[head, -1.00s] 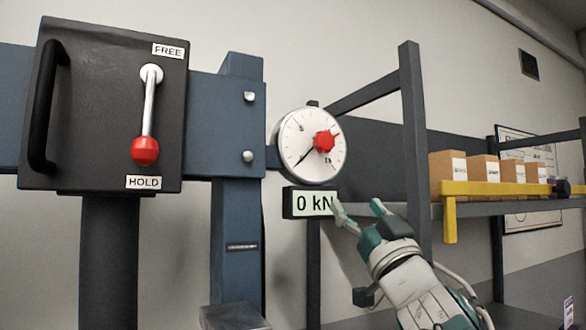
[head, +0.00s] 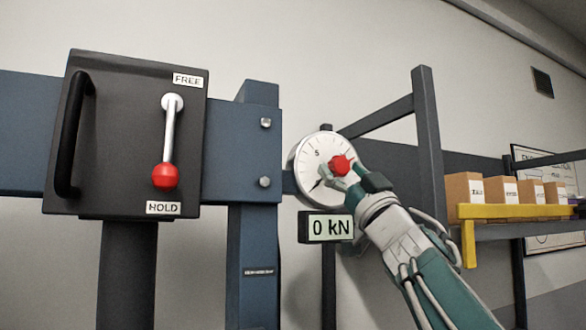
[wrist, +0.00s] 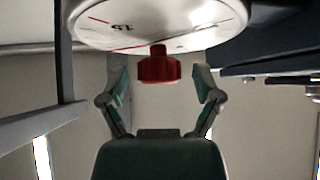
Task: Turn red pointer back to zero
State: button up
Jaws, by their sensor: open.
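A round white dial gauge (head: 308,157) hangs on the blue frame. A red knob (head: 341,165) stands out from its face; it also shows in the wrist view (wrist: 158,67). My gripper (head: 340,178) is at the dial's lower right, in front of part of the face. In the wrist view my gripper (wrist: 161,84) is open, with one finger on each side of the knob and gaps between. A dark needle (head: 317,183) points to the lower left. Thin red lines show on the dial in the wrist view, but I cannot tell which is the pointer.
A display (head: 326,227) reading 0 kN sits below the dial. At left is a black box (head: 128,130) with a red-balled lever (head: 168,140) pointing down at HOLD. A dark upright post (head: 429,150) stands right of my arm. Boxes (head: 464,189) sit on a shelf behind.

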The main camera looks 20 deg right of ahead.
jog(key=shift+w+r, duration=0.3)
jog(key=shift+c, duration=0.2)
grip_shut()
jog(key=shift+n+y, duration=0.7)
jog(key=shift+n, duration=0.2)
jog(key=n+g+y, duration=0.2)
jog(key=n+y, duration=0.1)
jog(key=n, duration=0.1)
jog(key=shift+d+y, duration=0.15)
jog(key=shift+y, duration=0.25)
jog(key=n+g+y, duration=0.2)
jog(key=n, duration=0.1)
jog(key=n+g+y, duration=0.2)
jog(key=n, duration=0.1)
jog(key=shift+n, duration=0.4)
jog(key=n+g+y, duration=0.1)
jog(key=n+g, duration=0.3)
jog(key=n, duration=0.1)
jog(key=shift+f+n, duration=0.1)
jog(key=shift+n, duration=0.2)
jog(key=shift+n+g, duration=1)
